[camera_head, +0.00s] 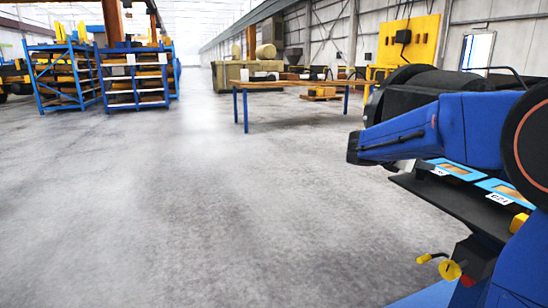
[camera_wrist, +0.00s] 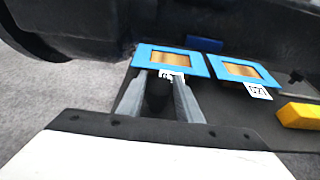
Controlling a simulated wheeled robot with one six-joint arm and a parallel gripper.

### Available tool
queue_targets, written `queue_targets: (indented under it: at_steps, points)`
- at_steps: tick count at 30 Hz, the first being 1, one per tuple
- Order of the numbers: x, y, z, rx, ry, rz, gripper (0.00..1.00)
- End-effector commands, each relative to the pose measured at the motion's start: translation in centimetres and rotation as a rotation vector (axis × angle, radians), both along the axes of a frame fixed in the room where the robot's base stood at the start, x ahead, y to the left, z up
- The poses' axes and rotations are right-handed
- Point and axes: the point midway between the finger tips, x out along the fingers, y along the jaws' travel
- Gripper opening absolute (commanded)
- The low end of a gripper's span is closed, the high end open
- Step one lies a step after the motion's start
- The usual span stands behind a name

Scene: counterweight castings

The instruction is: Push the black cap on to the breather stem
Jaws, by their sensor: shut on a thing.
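In the wrist view my gripper (camera_wrist: 161,80) has its two grey fingers on either side of a dark, rounded thing, which looks like the black cap (camera_wrist: 157,96). The cap sits between the fingers, above a dark shelf (camera_wrist: 232,122). Its lower part is lost in shadow. I cannot make out the breather stem in either view. A large black casting (camera_wrist: 98,22) fills the top of the wrist view. In the head view my blue arm hides most of the gripper and the cap.
Two blue-framed panels with brown middles, a left one (camera_wrist: 171,61) and a right one (camera_wrist: 240,70), lie just beyond the fingers, with white labels. A yellow block (camera_wrist: 299,116) is at right. A wooden table (camera_head: 290,85) and blue racks (camera_head: 135,80) stand farther off. Open floor lies left.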

Motion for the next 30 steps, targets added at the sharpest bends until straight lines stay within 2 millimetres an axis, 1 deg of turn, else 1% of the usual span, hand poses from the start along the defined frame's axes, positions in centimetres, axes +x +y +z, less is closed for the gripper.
queue_targets:
  at_steps: [17,30]
  points:
    - [0.0,0.0,2.3,0.0,0.0,-0.001,0.17]
    - [0.0,0.0,2.4,0.0,0.001,0.0,0.17]
